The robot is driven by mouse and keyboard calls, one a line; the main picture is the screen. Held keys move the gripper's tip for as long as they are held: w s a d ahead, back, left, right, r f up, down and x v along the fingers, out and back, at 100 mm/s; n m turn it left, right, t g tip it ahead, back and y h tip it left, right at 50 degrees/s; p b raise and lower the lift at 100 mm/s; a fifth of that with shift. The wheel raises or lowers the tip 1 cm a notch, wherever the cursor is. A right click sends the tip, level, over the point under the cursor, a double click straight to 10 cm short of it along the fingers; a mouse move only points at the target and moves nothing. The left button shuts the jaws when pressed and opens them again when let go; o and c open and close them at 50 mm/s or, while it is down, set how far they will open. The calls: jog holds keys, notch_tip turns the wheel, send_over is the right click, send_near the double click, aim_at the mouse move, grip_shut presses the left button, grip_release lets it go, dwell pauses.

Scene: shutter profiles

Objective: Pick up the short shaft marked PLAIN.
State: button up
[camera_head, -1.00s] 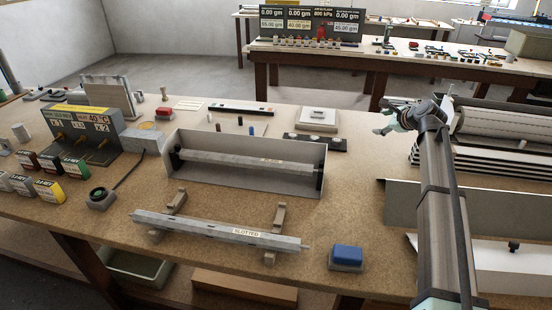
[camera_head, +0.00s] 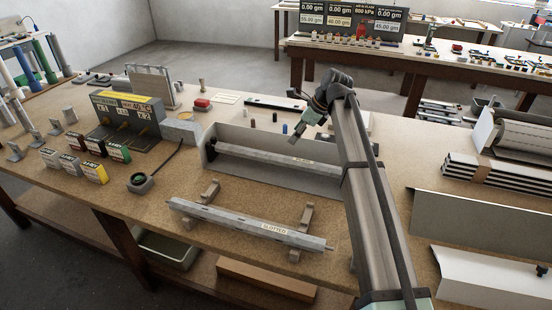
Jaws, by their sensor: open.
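A grey shaft (camera_head: 255,154) lies lengthwise in an open grey trough box (camera_head: 235,179) on the workbench. Its small pale label is too small to read surely, and its right end is hidden by my arm. A second grey shaft (camera_head: 235,221), labelled SLOTTED, rests on two wooden supports (camera_head: 207,192) in front of the box. My gripper (camera_head: 299,130) is open and points down and left above the box's back side, apart from the shaft as far as I can tell.
A grey test unit with a yellow top (camera_head: 127,118) and several small labelled boxes (camera_head: 96,171) stand at the left. Small pegs (camera_head: 274,118) stand behind the box. Stacked profiles (camera_head: 490,172) and bent sheets (camera_head: 480,225) lie at the right. Bare bench shows around the supports.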

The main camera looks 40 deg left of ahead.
aim_at(279, 156)
jog(key=p+x, duration=0.1)
jog(key=x, duration=0.7)
jog(key=shift+a+f+p, duration=0.1)
jog(key=shift+f+p, duration=0.05)
jog(key=shift+p, duration=0.25)
jog(key=shift+p+x, duration=1.1)
jog(key=shift+x, duration=1.5)
jog(key=shift+w, duration=0.1)
grip_shut()
